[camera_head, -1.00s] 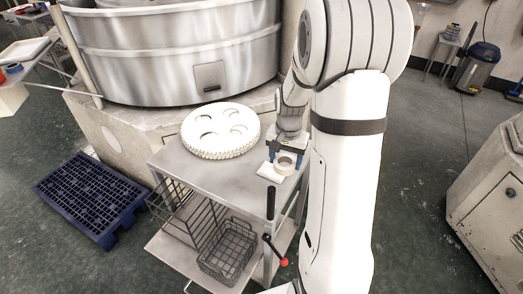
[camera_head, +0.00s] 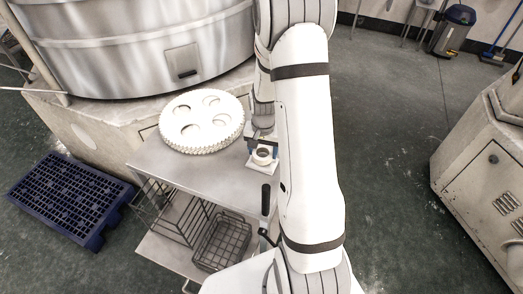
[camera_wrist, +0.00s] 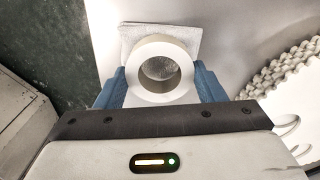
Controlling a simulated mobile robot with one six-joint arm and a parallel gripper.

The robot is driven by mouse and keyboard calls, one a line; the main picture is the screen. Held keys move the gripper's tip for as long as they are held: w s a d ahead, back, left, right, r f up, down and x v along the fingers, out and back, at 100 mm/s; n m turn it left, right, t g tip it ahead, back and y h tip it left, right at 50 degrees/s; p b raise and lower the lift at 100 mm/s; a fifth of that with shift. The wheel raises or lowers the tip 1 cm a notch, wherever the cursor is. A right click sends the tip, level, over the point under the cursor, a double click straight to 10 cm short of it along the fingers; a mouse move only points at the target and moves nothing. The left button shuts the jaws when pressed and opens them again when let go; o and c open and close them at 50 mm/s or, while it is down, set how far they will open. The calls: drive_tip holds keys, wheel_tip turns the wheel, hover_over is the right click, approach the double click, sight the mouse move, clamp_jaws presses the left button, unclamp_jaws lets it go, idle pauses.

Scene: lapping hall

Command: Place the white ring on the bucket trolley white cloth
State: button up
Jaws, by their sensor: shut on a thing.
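The white ring (camera_wrist: 160,52) is between the two blue fingers of my gripper (camera_wrist: 160,88) in the wrist view. My gripper is shut on it, and the ring's opening faces the camera. The white cloth (camera_wrist: 186,36) shows behind the ring, on the grey trolley top. In the head view my gripper (camera_head: 263,151) is over the right part of the trolley, with the ring (camera_head: 262,157) at its fingertips and the cloth (camera_head: 258,170) just under it. The ring overlaps the cloth in both views. I cannot tell whether the ring touches it.
A white toothed disc with round holes (camera_head: 202,122) lies on the trolley top (camera_head: 185,172), left of my gripper. A wire basket (camera_head: 224,243) sits on the lower shelf. A large metal drum (camera_head: 140,45) stands behind. A blue pallet (camera_head: 70,200) lies on the floor at left.

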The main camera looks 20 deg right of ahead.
drive_tip(key=shift+f, duration=0.25)
drive_tip(key=shift+f, duration=0.25)
drive_tip(key=o, duration=1.2)
drive_tip(key=shift+r, duration=0.1)
drive_tip(key=shift+c, duration=0.2)
